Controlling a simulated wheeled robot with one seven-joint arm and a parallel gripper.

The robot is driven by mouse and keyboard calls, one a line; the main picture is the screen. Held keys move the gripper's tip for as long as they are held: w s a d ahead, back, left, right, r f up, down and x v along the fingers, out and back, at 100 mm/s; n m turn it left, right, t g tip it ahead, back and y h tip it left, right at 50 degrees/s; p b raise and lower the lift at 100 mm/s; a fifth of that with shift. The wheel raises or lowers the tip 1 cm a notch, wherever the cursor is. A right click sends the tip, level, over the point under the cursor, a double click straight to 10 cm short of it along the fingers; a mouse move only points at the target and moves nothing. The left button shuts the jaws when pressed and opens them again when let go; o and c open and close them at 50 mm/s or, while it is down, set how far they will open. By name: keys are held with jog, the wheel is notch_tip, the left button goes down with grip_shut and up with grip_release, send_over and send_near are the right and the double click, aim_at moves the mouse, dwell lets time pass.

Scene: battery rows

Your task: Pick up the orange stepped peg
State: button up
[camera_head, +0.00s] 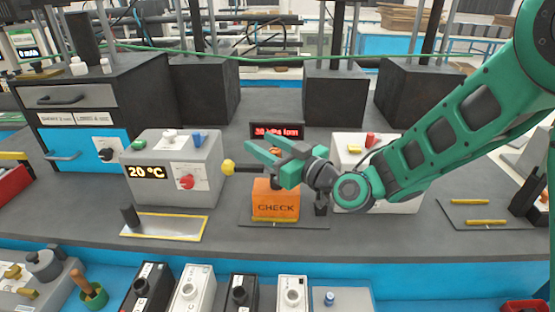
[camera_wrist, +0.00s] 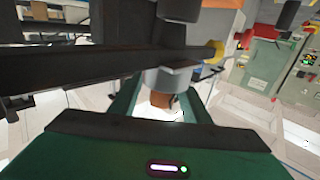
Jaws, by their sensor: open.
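My gripper (camera_head: 262,153) is open over the orange block marked CHECK (camera_head: 276,198), with its green fingers pointing left. Between the fingers in the wrist view, a grey cylinder (camera_wrist: 165,79) sits close to an orange-brown piece (camera_wrist: 165,102). An orange-brown part (camera_head: 274,151) also shows by the fingers in the head view, partly hidden by them. I cannot tell whether this is the orange stepped peg or part of the CHECK fixture. Another orange-brown peg-like piece (camera_head: 79,277) stands tilted in a green cup at the lower left.
A black lever with a yellow knob (camera_head: 229,167) sticks out left, close to my fingers. A grey box reading 20 °C (camera_head: 150,190) stands left, and another pale box (camera_head: 400,206) stands behind my wrist. Several battery-like blocks line the front. A yellow-edged tray (camera_head: 165,227) lies front left.

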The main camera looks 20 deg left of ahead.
grip_shut()
jog(key=shift+r, duration=0.1)
jog(key=s+a+r, duration=0.6)
jog(key=s+r, duration=0.4)
jog(key=r, duration=0.1)
dwell(0.6)
